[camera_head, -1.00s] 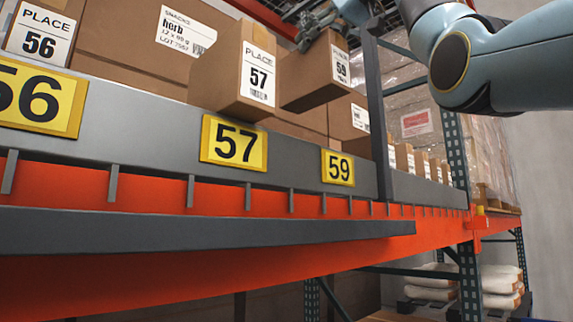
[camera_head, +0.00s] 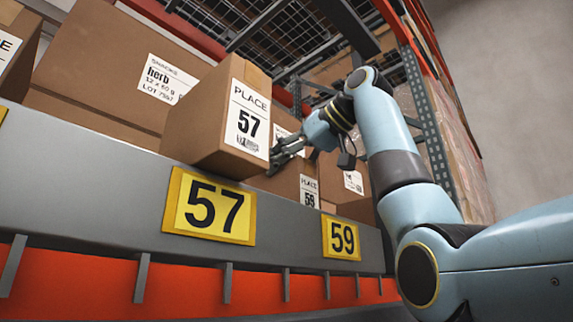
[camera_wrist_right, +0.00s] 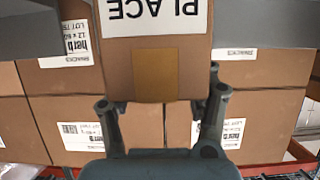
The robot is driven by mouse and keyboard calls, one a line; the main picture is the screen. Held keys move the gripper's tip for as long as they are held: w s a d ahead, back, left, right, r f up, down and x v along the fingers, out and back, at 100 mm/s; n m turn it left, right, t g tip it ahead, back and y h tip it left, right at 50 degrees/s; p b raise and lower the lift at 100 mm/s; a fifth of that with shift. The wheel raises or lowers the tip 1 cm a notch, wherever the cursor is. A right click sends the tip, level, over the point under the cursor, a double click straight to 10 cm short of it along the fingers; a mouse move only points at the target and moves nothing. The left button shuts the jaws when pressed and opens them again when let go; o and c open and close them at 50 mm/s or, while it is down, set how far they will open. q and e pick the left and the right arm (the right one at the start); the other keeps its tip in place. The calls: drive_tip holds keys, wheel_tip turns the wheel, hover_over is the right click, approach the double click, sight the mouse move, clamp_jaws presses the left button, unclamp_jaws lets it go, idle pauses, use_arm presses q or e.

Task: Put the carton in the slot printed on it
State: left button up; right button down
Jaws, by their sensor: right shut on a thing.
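The brown carton marked PLACE 59 (camera_head: 309,188) is in the head view, just right of carton 57 and partly hidden by it. The yellow 59 plate (camera_head: 341,239) is on the grey ledge, below and right of the carton. Whether the carton touches the shelf is hidden. My left gripper is not in view.
Larger herb cartons (camera_head: 110,75) stand behind, also in the right wrist view (camera_wrist_right: 95,110). The grey ledge (camera_head: 80,165) runs along the front. A rack upright (camera_head: 428,120) stands at right.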

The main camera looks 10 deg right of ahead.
drive_tip(key=shift+s, duration=0.3)
drive_tip(key=shift+s+r, duration=0.2)
drive_tip(key=shift+s, duration=0.3)
drive_tip(key=shift+f, duration=0.15)
drive_tip(key=c, duration=0.8)
unclamp_jaws()
drive_tip(key=shift+w+f, duration=0.1)
drive_tip(key=shift+w, duration=0.2)
drive_tip(key=shift+o, duration=2)
drive_tip(key=shift+s, duration=0.2)
drive_tip(key=shift+r, duration=0.25)
use_arm(q)
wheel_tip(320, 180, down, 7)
drive_tip(key=b, duration=0.7)
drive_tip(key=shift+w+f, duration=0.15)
use_arm(e)
drive_tip(key=v, duration=1.1)
drive_tip(key=shift+s+d, duration=0.25)
drive_tip(key=shift+s, duration=0.05)
